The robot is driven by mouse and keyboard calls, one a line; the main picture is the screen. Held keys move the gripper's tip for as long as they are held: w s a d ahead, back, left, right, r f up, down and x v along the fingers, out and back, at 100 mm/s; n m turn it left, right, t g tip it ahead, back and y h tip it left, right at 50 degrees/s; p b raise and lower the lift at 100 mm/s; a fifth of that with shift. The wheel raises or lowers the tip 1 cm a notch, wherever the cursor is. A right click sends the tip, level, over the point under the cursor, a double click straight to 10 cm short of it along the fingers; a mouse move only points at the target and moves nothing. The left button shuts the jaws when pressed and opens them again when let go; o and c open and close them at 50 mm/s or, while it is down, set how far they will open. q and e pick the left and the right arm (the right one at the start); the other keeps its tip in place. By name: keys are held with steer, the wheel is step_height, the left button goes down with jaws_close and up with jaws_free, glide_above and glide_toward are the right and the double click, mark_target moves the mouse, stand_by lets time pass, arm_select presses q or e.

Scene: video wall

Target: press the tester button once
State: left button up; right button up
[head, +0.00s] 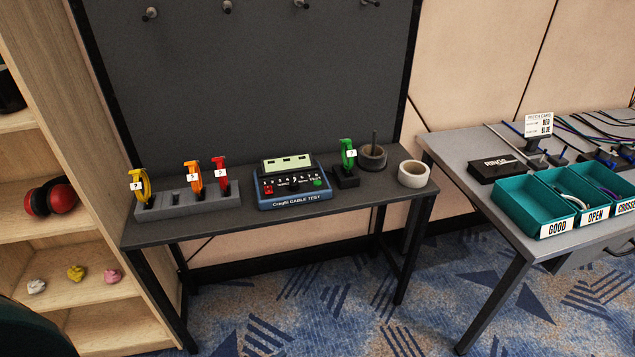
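The cable tester (292,184) is a blue and black box marked "CABLE TEST" on the dark grey table, near its middle. It has a pale green display (287,164) on top and a row of small marks on its face. A round green button (318,182) sits at the right of its face, and a red part (268,189) is at the left. The display's text is too small to read. Neither of my grippers shows in the head view, and nothing covers the tester.
A grey rack (187,202) with yellow, orange and red tagged tools stands left of the tester. Teal bins (535,208) sit on another table.

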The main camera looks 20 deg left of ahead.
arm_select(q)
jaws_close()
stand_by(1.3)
